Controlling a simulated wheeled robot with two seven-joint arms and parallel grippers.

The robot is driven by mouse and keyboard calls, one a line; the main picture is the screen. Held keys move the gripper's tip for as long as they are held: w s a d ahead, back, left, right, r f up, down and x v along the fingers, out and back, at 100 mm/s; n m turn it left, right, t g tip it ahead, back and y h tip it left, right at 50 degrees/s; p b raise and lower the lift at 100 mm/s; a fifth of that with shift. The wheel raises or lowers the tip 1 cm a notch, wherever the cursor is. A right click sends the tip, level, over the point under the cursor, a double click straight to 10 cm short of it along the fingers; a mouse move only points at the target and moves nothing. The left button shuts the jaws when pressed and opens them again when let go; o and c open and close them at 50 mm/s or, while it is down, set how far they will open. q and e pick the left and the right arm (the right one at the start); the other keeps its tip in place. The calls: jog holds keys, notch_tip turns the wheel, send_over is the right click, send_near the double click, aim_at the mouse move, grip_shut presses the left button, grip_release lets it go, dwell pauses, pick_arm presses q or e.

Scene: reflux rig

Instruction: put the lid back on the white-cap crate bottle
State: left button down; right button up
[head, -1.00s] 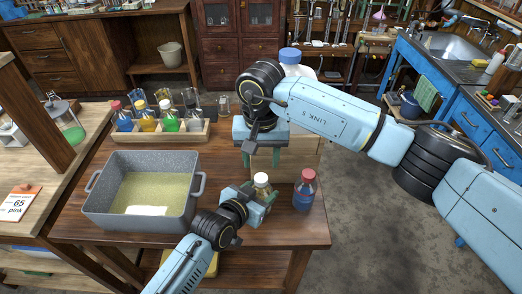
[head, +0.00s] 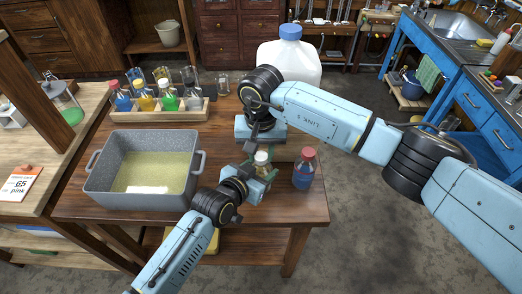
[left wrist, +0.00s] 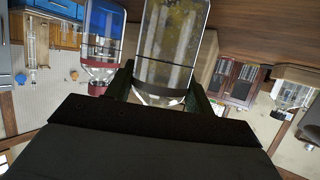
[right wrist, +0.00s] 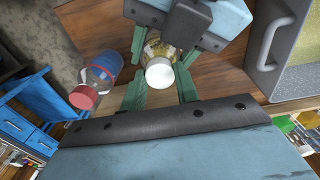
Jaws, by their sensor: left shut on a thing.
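The white-cap bottle (head: 262,166) stands near the table's front edge; its white cap shows on its top in the right wrist view (right wrist: 160,73). My left gripper (head: 258,174) is shut on the bottle from the front. The bottle (left wrist: 168,45) also shows between the fingers in the left wrist view, with yellowish contents. My right gripper (right wrist: 161,62) is above the bottle, fingers apart on either side of the cap. I cannot tell whether they touch it, or how firmly the cap sits.
A red-capped bottle with blue liquid (head: 304,169) stands close to the right. A grey tub (head: 100,195) is at left. A wooden crate of bottles (head: 203,115) stands behind it. A large white jug with a blue cap (head: 305,60) is behind my right arm.

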jog(key=c, duration=0.3)
jog(key=m, duration=0.5)
jog(key=shift+m, duration=0.4)
jog(key=shift+c, duration=0.3)
jog(key=m, duration=0.5)
jog(key=shift+m, duration=0.3)
jog(key=m, duration=0.3)
jog(key=shift+m, duration=0.3)
jog(key=m, duration=0.3)
jog(key=shift+m, duration=0.3)
jog(key=m, duration=0.5)
jog(key=shift+m, duration=0.3)
jog(key=m, duration=0.5)
jog(key=shift+f, duration=0.1)
jog(key=m, duration=1.1)
jog(key=shift+m, duration=0.4)
jog(key=m, duration=0.6)
jog(key=o, duration=1.2)
jog(key=shift+c, duration=0.2)
